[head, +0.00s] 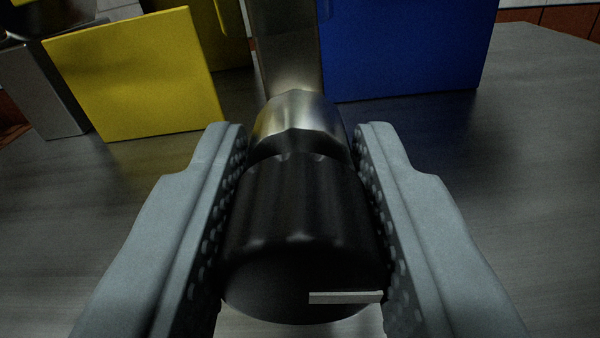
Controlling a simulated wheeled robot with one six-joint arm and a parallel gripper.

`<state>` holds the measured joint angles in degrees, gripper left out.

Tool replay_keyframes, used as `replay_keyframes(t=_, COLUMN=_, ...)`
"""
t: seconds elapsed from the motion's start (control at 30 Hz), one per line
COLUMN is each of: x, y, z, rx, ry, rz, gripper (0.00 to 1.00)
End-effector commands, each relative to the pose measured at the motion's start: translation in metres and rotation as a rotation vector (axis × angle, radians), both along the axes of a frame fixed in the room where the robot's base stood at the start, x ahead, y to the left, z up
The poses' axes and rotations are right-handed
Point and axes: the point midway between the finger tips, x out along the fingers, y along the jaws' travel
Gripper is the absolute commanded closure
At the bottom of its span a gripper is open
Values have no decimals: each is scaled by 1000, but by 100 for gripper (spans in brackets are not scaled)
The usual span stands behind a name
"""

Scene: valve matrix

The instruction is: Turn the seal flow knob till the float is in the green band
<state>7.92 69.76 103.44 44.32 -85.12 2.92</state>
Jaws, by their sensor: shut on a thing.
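The black fluted knob (303,215) is in the middle of the head view, between the two fingers of my gripper (305,190). A white line on its front face lies level and points right. Behind the knob is a metal hex collar (298,122) on a grey metal upright (288,45). My gripper is shut on the knob, with a studded pad against each side. The float and the green band are not in view.
A yellow panel (135,75) stands at the back left, with a grey metal block (48,90) beside it. A blue panel (405,45) stands at the back right. The grey metal surface (520,150) is bare at right.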

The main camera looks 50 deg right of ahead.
Motion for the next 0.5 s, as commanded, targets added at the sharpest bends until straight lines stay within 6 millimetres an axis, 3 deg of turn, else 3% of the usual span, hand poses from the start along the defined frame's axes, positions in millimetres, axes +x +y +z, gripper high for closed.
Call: replay_keyframes(t=0.5, x=-1, y=0, z=-1, rx=224, ry=-286, rz=0, gripper=93)
